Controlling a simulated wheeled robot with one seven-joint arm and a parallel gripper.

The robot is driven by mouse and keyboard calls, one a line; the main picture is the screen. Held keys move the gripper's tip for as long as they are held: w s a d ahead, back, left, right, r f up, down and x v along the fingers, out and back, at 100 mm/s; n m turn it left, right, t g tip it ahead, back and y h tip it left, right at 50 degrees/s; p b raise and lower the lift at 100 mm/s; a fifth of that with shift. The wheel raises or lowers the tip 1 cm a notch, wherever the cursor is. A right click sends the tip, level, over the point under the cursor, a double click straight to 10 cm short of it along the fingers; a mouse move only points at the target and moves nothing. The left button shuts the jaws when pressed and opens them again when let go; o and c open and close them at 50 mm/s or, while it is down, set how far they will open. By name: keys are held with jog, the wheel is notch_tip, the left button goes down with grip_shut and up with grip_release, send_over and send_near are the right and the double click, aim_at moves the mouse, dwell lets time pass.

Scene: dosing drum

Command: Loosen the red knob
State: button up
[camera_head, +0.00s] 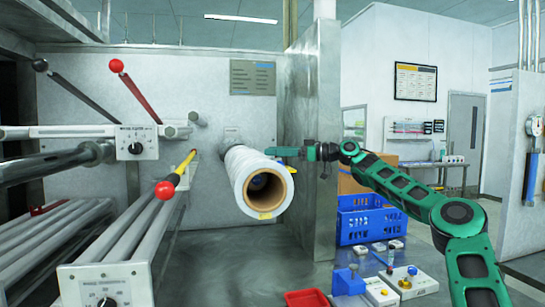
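A red ball knob (165,190) sits at the near end of a yellow rod (181,172), in front of the grey rollers. Another red ball (116,65) tops a red lever that leans over a control block at the upper left. I cannot tell from the view alone which is the task's knob. My gripper (270,152) points left, beside the upper right of a white roll (258,182) on a wall spindle. It is well to the right of both red balls. It is seen edge-on, so its finger opening is not clear.
A black-knobbed lever (40,65) stands left of the red lever. A dial block (136,142) is on the rail. A blue crate (362,226), a red tray (306,298) and small blocks lie right and low. A metal pillar (314,140) stands behind my gripper.

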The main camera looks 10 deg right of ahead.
jog(key=v, duration=1)
jog(key=shift+d, duration=0.35)
jog(key=shift+s+f, duration=0.1)
jog(key=shift+s, duration=0.1)
